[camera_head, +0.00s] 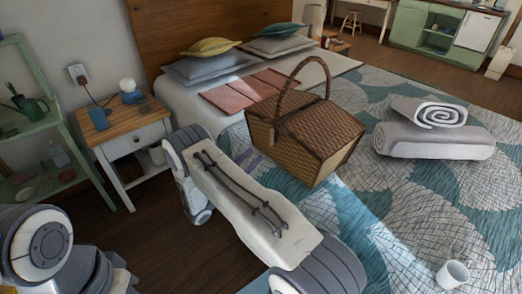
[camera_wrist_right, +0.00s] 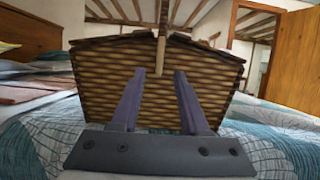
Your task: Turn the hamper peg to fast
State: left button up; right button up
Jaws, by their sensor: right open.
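The wicker hamper (camera_head: 305,125) stands on the patterned bedspread, with its lids down and its handle upright. It fills the middle of the right wrist view (camera_wrist_right: 95,85). A pale wooden peg (camera_wrist_right: 160,56) shows upright at the top middle of its near face, below the handle. My left gripper is out of view.
A folded and rolled grey blanket (camera_head: 435,145) lies right of the hamper, and a white mug (camera_head: 452,274) stands at lower right. Pillows (camera_head: 208,66) and a pink folded cloth (camera_head: 240,92) lie behind. A nightstand (camera_head: 130,132) and green shelf (camera_head: 38,125) stand left.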

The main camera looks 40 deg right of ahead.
jog(key=v, duration=0.3)
dwell(0.5)
jog(key=s+a+r+m+g+y+p, duration=0.2)
jog(key=s+a+r+m+g+y, duration=0.1)
jog(key=r, duration=0.3)
jog(key=s+a+r+m+g+y+p, duration=0.2)
jog(key=s+a+r+m+y, duration=0.15)
jog(key=r, duration=0.25)
jog(key=s+a+r+m+t+y+p, duration=0.1)
jog(key=s+a+r+y+p, duration=0.1)
jog(key=s+a+y, duration=0.3)
jog(key=s+a+r+m+t+y+p, duration=0.1)
jog(key=s+a+r+m+y+p, duration=0.1)
jog(key=s+a+r+y, duration=0.3)
jog(key=s+a+r+m+t+y+p, duration=0.1)
jog(key=s+a+r+m+y+p, duration=0.1)
jog(key=s+a+r+y, duration=0.2)
jog(key=s+a+y, duration=0.3)
jog(key=s+a, duration=0.3)
jog(key=a, duration=0.1)
jog(key=shift+s, duration=0.1)
